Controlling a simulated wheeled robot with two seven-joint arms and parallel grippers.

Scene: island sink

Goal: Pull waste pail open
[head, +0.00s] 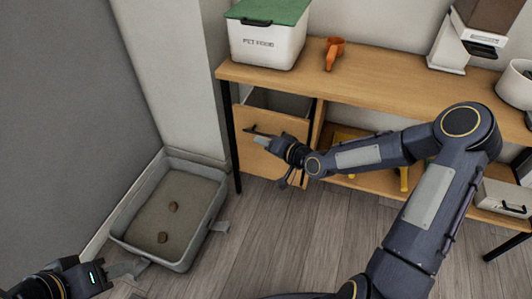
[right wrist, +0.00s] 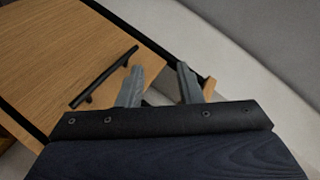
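The waste pail unit sits under the left end of the wooden bench. Its wooden front (head: 258,158) stands out from the bench, and the grey pail (head: 280,101) shows behind its top edge. A black bar handle (head: 258,132) is on the front; in the right wrist view the handle (right wrist: 104,77) lies left of the fingers. My right gripper (right wrist: 159,84) is open, its fingers apart with nothing visibly held, close beside the handle. My left gripper (head: 112,270) is low at the left, by the litter box; its finger opening is unclear.
A grey litter box (head: 127,213) with brown clumps stands on the floor at left. A pet food bin (head: 268,45) with a green lid and an orange scoop (head: 333,52) are on the bench (head: 390,80). Wooden floor (head: 270,235) is open in front.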

